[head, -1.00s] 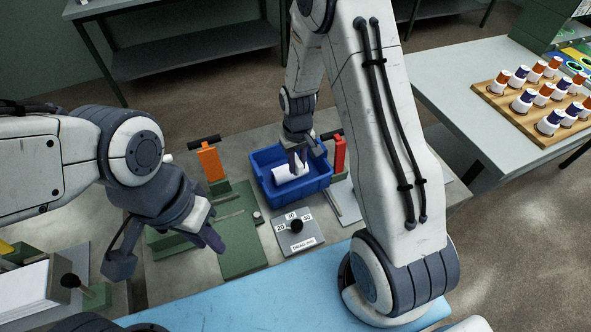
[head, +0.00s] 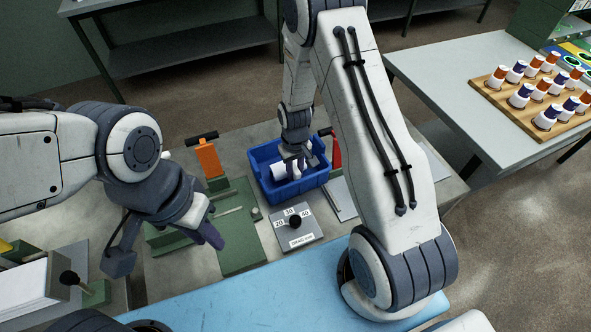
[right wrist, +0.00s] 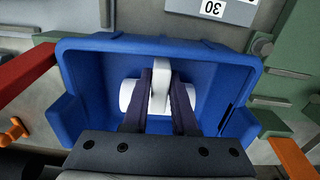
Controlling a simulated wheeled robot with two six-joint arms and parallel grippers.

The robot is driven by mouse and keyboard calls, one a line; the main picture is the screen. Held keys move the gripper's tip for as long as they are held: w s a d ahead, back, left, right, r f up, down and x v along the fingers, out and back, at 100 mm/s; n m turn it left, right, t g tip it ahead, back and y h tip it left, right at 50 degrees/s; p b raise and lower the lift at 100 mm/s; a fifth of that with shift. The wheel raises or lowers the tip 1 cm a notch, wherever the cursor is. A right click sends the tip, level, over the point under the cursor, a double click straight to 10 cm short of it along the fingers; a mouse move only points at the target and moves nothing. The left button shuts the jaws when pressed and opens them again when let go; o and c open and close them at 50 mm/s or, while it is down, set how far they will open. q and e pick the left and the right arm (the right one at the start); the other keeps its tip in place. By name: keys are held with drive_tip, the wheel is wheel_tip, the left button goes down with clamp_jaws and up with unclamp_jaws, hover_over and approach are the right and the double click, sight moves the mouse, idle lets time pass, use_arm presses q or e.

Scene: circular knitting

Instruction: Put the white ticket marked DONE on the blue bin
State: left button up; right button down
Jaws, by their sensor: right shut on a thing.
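The blue bin (head: 312,181) stands on the grey bench in the head view. It fills the middle of the right wrist view (right wrist: 92,100). My right gripper (head: 292,168) reaches down into it. In the right wrist view its dark fingers are shut on an upright white piece (right wrist: 160,72). A white roll (right wrist: 128,95) lies crosswise behind the fingers. I cannot tell whether the two are joined. No DONE mark is legible, so I cannot identify the ticket. My left gripper (head: 207,232) hangs empty above the green plate, left of the bin; its opening is unclear.
A dial plate (head: 304,238) marked 20, 30, 40 sits in front of the bin. The blue mat (head: 240,300) is clear in front.

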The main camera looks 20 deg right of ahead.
sight(295, 168)
drive_tip(key=c, duration=0.7)
unclamp_jaws()
drive_tip(key=shift+r, duration=0.1)
drive_tip(key=shift+r+p, duration=0.35)
drive_tip(key=shift+p, duration=0.05)
wheel_tip(295, 168, up, 12)
drive_tip(key=b, duration=0.2)
drive_tip(key=s+a+r+n, duration=0.2)
drive_tip(key=s+a+r, duration=0.35)
drive_tip(key=a, duration=0.25)
drive_tip(key=s+a+r+n, duration=0.2)
drive_tip(key=s+a+r, duration=0.1)
drive_tip(key=s, duration=0.6)
drive_tip(key=s+a+r+n+y, duration=0.1)
drive_tip(key=s+a+r+n, duration=0.1)
drive_tip(key=s, duration=0.7)
drive_tip(key=shift+a+r, duration=0.4)
drive_tip(key=shift+a, duration=0.05)
